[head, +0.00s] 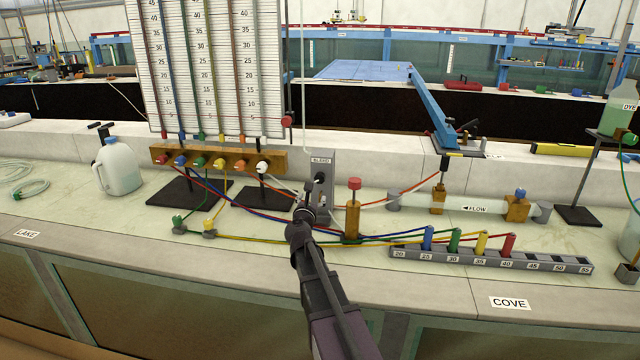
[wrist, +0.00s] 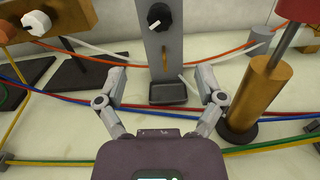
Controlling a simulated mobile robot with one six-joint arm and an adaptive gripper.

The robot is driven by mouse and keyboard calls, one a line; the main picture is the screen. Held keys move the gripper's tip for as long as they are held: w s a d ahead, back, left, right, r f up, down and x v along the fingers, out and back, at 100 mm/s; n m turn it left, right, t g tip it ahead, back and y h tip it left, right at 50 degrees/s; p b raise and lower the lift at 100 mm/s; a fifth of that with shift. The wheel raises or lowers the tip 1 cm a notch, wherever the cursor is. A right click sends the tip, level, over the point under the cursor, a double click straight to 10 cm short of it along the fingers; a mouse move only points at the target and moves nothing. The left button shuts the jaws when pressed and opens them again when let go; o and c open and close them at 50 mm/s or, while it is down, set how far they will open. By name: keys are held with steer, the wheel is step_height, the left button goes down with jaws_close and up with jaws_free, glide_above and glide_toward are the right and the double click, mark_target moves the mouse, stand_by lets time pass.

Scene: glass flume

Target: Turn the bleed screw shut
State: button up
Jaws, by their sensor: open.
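The bleed screw is a black knob with a white mark (wrist: 159,16) on a grey upright plate (wrist: 175,50). It sits at the top middle of the wrist view, above a small spout and a dark drip tray (wrist: 172,92). In the head view the plate carries a BLEED label (head: 321,160), and the knob (head: 320,177) shows below it. My gripper (wrist: 165,76) is open and empty. Its fingers stand apart, in front of and below the knob. In the head view my gripper (head: 305,213) is small and partly covers the foot of the plate.
A brass post with a red top (head: 353,208) stands close to the right of the plate. A wooden manifold with coloured knobs (head: 215,160) is at the left. Coloured tubes (wrist: 60,100) cross the bench behind and below my fingers. A numbered rack (head: 490,259) lies right.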

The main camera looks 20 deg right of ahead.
mark_target(319, 180)
steer(key=shift+w, duration=0.15)
steer(key=x, duration=1.3)
steer(key=shift+w+d, duration=0.15)
steer(key=shift+d, duration=0.15)
steer(key=c, duration=1.1)
steer(key=shift+d, duration=0.2)
steer(key=shift+a, duration=0.2)
steer(key=shift+c, duration=0.2)
